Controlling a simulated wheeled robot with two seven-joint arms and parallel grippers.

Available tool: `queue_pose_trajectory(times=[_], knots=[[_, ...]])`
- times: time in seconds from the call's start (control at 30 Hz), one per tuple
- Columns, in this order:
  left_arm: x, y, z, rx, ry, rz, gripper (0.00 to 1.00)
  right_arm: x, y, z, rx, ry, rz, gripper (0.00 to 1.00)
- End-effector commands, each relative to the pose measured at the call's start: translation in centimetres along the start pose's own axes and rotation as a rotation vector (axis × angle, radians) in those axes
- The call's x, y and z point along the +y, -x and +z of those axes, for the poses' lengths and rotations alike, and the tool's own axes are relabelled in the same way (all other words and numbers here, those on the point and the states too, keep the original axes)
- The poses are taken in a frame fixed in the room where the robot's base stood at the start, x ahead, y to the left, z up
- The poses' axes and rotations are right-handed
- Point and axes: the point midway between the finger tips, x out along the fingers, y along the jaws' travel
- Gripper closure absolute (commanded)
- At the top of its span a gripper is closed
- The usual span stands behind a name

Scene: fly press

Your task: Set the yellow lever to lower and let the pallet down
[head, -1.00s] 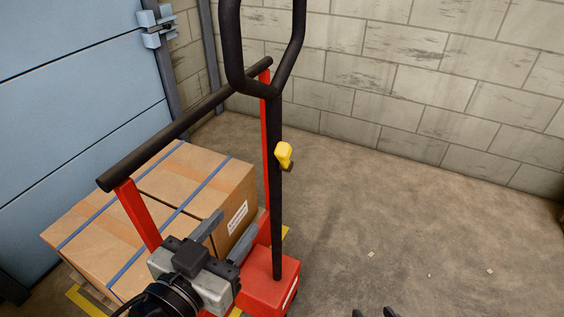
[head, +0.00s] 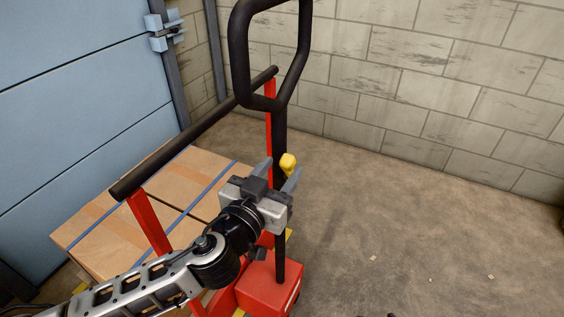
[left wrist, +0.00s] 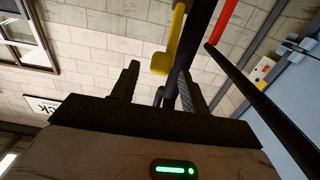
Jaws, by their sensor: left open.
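The yellow lever (head: 288,163) sits on the black handle shaft of the red pallet truck, just beyond my left fingertips in the head view. My left gripper (head: 282,172) is open in front of the shaft and holds nothing. In the left wrist view the yellow lever (left wrist: 170,50) shows between and beyond the two open fingers (left wrist: 160,80), nearer the right one. I cannot tell whether a finger touches it. The pallet under the strapped cardboard boxes (head: 130,215) is mostly hidden. Only tiny dark tips, perhaps of my right gripper (head: 390,315), show at the bottom edge.
The truck's black loop handle (head: 238,55) rises above the lever. A black crossbar (head: 190,135) on red posts stands between truck and boxes. A blue door (head: 70,90) is at left and a block wall (head: 430,70) behind. The floor (head: 420,230) at right is clear.

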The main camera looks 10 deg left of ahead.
Motion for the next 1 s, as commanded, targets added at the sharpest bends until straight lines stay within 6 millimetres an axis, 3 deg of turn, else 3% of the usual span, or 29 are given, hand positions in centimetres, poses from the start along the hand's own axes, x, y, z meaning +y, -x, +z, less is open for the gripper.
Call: queue_pose_trajectory(times=[0.2,0.47,0.63,1.0], knots=[[0.0,-1.5,0.0,0.000,-0.001,0.001,0.55,0.0,0.1,0.0,-0.005,0.008,0.000,0.53],[0.0,-1.6,0.0,0.000,0.000,0.001,0.55,0.0,0.1,0.1,-0.006,0.008,-0.001,0.53],[0.0,-1.6,0.0,0.000,0.000,0.001,0.99,-0.1,0.1,0.1,-0.008,0.008,-0.002,0.53],[0.1,-2.2,-1.5,-0.077,0.004,0.000,1.00,0.1,1.8,-1.4,-0.040,0.041,0.013,0.53]])
